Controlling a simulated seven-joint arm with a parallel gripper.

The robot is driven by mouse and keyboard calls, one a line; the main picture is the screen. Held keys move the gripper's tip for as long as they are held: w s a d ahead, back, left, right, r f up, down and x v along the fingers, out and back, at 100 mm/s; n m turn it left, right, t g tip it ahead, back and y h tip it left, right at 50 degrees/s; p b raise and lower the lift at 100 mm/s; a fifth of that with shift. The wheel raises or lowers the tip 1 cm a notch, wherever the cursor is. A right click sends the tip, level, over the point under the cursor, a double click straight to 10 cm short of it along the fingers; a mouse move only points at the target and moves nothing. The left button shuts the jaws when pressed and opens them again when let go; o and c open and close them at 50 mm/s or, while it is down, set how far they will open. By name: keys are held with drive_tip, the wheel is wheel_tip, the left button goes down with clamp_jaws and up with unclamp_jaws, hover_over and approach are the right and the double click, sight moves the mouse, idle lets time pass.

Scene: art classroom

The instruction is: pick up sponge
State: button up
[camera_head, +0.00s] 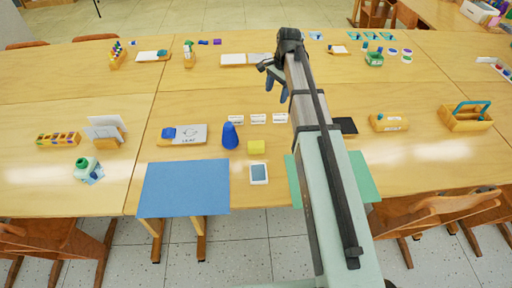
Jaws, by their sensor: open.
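A small yellow block (257,147), which looks like the sponge, lies on the wooden table near its front edge. It sits just right of a dark blue cone-shaped object (230,137) and above a small white-framed device. My arm reaches from the lower right up across the table. My gripper (277,88) is open, with blue fingers pointing down and nothing seen between them. It is beyond the yellow block and slightly to its right, apart from it. Its height above the table is hard to tell.
A blue sheet (185,188) overhangs the front edge; a green sheet (360,178) lies partly behind my arm. Small white cards (258,118) lie between gripper and block. A wooden box (466,117) and a yellow case (388,122) stand right. Bare table (190,95) lies left of the gripper.

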drive_tip(key=s+d+m, duration=0.1)
drive_tip(key=s+d, duration=0.2)
drive_tip(key=s, duration=0.3)
drive_tip(key=m+y, duration=0.3)
drive_tip(key=m, duration=0.3)
approach(259, 144)
drive_tip(key=shift+s+d+x, duration=0.1)
drive_tip(key=shift+x, duration=1.1)
drive_tip(key=shift+s+d+x, duration=0.1)
drive_tip(key=shift+d+x, duration=0.05)
drive_tip(key=shift+x, duration=1.1)
drive_tip(key=shift+w+x, duration=0.1)
drive_tip(key=shift+x, duration=1.25)
drive_tip(key=shift+w+x, duration=0.15)
drive_tip(key=shift+x, duration=1.15)
drive_tip(key=shift+a, duration=0.15)
drive_tip(key=shift+c, duration=0.2)
drive_tip(key=c, duration=1)
drive_tip(key=shift+r, duration=0.15)
